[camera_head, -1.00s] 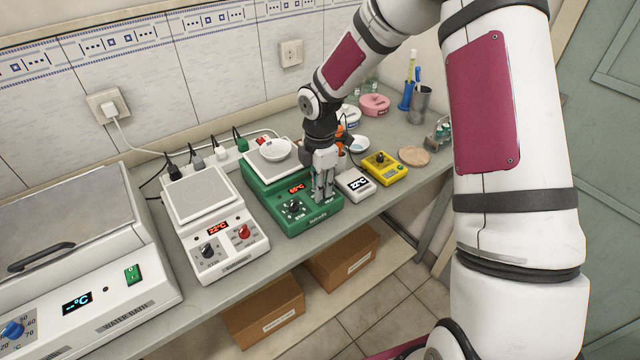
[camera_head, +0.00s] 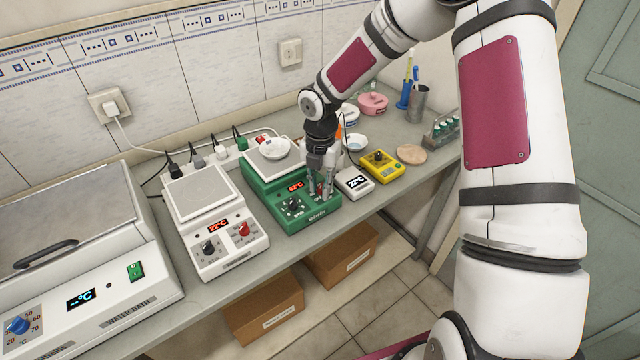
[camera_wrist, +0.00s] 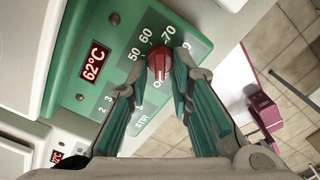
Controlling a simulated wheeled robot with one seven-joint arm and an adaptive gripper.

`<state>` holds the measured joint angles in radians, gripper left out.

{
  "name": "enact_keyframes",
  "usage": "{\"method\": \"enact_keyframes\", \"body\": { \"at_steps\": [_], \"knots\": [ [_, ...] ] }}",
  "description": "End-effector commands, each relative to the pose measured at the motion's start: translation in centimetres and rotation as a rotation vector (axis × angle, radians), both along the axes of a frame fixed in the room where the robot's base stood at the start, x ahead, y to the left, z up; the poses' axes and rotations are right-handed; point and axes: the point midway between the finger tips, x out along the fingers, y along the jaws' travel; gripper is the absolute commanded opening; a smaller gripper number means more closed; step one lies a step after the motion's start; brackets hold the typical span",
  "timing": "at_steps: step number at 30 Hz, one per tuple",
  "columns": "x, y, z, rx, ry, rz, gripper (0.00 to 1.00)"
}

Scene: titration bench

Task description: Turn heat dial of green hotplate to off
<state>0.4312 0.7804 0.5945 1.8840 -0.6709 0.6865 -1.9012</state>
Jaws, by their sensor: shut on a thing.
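The green hotplate (camera_head: 268,190) stands on the bench between a white hotplate and a small white meter. Its red heat dial (camera_wrist: 159,66) shows in the wrist view, with 50, 60 and 70 printed around it. The hotplate's display (camera_wrist: 95,64) reads 62°C. My gripper (camera_head: 321,192) is at the right front of the green hotplate, pointing down. In the wrist view my gripper (camera_wrist: 161,77) has its fingertips on either side of the heat dial, shut on it. In the head view the fingers mostly hide this dial. The black stir dial (camera_head: 293,204) is left of my gripper.
The white hotplate (camera_head: 212,235) with a red knob stands to the left, and the water bath (camera_head: 120,285) farther left. The white meter (camera_head: 354,182) and yellow device (camera_head: 384,167) sit close right of my gripper. A dish (camera_head: 275,148) rests on the green hotplate's plate.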

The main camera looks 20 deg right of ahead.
Motion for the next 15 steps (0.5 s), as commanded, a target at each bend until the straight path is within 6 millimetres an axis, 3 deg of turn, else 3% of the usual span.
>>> {"method": "enact_keyframes", "body": {
  "at_steps": [15],
  "knots": [
    [0.04,-0.05,0.01,0.000,-0.001,0.028,0.00]
  ]
}}
